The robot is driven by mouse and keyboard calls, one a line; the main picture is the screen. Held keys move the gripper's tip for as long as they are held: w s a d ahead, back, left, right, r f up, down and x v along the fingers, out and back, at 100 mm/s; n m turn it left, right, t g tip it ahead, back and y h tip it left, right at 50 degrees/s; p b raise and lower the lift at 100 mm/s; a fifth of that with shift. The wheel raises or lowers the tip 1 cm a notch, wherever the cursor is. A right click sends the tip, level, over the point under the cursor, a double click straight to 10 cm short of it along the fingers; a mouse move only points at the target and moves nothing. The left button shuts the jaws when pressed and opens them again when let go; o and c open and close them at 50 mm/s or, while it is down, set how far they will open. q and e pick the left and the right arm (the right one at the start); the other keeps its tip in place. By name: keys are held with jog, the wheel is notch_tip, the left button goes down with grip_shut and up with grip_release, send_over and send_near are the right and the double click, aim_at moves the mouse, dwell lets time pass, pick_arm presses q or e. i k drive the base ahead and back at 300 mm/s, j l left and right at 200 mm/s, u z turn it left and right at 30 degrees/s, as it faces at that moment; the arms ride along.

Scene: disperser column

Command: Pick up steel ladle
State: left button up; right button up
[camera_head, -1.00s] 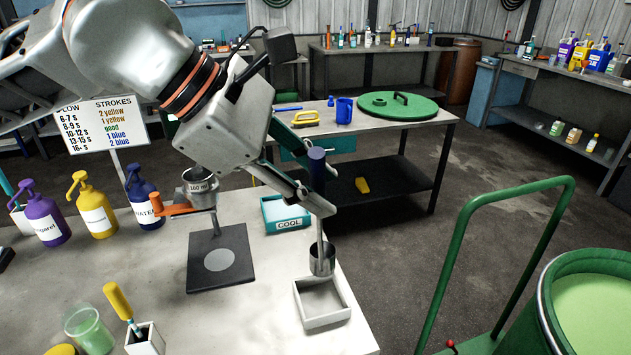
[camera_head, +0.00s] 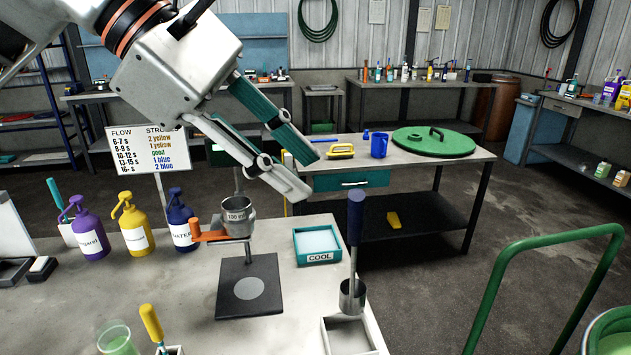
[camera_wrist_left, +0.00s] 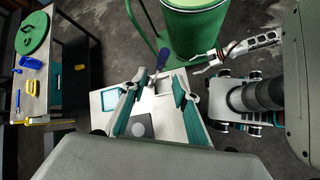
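The steel ladle (camera_head: 352,296) stands upright at the bench's right end, its dark blue handle up. Its cup is at the rear edge of a white square tray (camera_head: 326,340); I cannot tell whether it rests inside. My left gripper (camera_head: 308,175) is open and empty, up and left of the handle in the head view. In the left wrist view the ladle's blue handle (camera_wrist_left: 161,58) shows beyond and between the spread fingers (camera_wrist_left: 156,98), apart from them. My right gripper (camera_wrist_left: 194,64) shows only in that view, right of the ladle, with its fingers apart.
Close by on the bench (camera_head: 300,285) are a teal COOL tray (camera_head: 319,258), a flow cup (camera_head: 239,228) on a stand and several pump bottles. A green drum (camera_head: 608,335) and a green rail (camera_head: 490,310) stand to the right.

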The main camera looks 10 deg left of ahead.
aim_at(352, 290)
jog(key=k, duration=1)
